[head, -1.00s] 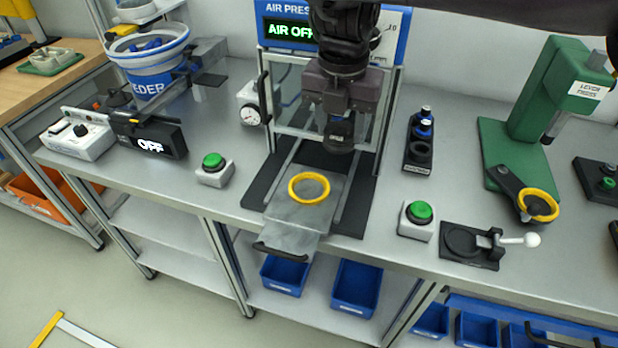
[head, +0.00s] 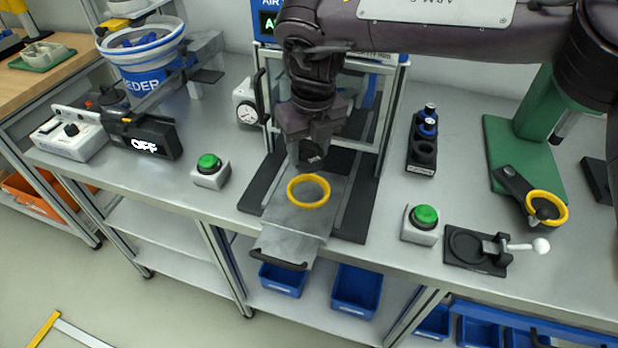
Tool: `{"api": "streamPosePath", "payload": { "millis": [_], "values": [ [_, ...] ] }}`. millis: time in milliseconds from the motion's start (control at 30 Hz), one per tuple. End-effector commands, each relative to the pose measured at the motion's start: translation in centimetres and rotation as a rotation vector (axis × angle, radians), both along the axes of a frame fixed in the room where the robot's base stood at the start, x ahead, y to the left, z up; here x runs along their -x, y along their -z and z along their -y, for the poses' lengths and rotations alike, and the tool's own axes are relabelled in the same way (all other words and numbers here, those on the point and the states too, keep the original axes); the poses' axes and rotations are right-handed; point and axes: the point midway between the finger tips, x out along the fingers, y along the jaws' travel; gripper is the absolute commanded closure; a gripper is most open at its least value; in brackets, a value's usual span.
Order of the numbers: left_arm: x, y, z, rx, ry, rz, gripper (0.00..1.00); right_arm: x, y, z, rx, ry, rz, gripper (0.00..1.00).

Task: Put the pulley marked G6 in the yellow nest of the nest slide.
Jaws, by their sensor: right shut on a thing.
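The yellow nest (head: 290,191) is a ring on the grey plate of the nest slide (head: 287,244), which is pulled out at the front of the press. My right gripper (head: 310,160) is shut on a small dark part, which appears to be the pulley (head: 311,154). It hangs above and just behind the ring, apart from it as far as I can tell. The G6 mark cannot be read. The inside of the nest looks empty. My left gripper is out of view.
Green push buttons (head: 425,217) and (head: 208,163) flank the slide. A black rack (head: 420,158) with blue-topped parts stands right of the press. A green lever press (head: 515,160) with another yellow ring (head: 559,209) and a toggle clamp (head: 470,262) stand farther right.

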Motion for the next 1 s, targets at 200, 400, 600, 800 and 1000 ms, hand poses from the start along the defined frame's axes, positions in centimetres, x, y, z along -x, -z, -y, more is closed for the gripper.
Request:
{"api": "streamPosePath", "payload": {
  "millis": [200,400,600,800,1000],
  "values": [
    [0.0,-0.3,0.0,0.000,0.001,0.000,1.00,0.0,3.5,0.0,-0.001,0.001,-0.001,0.80],
    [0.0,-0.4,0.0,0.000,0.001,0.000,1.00,0.0,4.9,0.0,0.000,0.001,0.000,0.80],
    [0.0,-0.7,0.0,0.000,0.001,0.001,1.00,0.0,7.9,0.0,0.001,0.002,-0.002,0.80],
    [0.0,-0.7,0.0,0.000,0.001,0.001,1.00,-0.1,8.3,0.0,-0.002,0.002,0.003,0.80],
    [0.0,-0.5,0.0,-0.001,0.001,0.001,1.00,0.0,8.7,0.0,-0.001,0.002,0.002,0.80]
  ]
}}
